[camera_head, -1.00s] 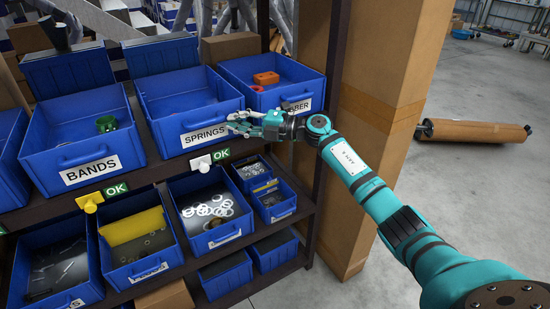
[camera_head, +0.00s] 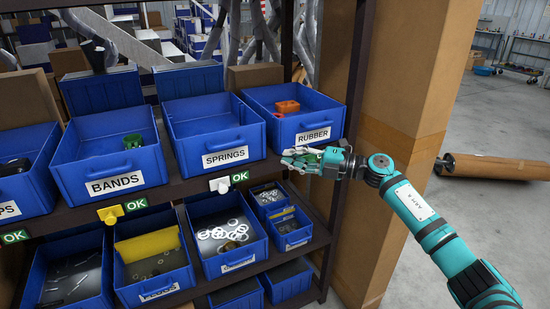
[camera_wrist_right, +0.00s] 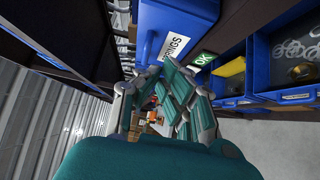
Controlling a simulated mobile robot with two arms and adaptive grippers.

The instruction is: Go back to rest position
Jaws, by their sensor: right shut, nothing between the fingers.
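My right gripper (camera_head: 300,157) is in front of the shelf, just below the bin labelled RUBBER (camera_head: 322,114) and to the right of the bin labelled SPRINGS (camera_head: 203,117). Its arm comes in from the lower right. The fingers are shut and hold nothing. In the right wrist view the gripper (camera_wrist_right: 158,85) points past the blue SPRINGS bin (camera_wrist_right: 180,20), which is at the top. My left gripper is in neither view now.
The shelf also holds a BANDS bin (camera_head: 88,147) with a green part (camera_head: 133,141), and lower bins with rings and small parts. An orange part (camera_head: 287,106) lies in the RUBBER bin. A cardboard column (camera_head: 400,140) stands right of the shelf. Open floor (camera_head: 500,230) lies at the right.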

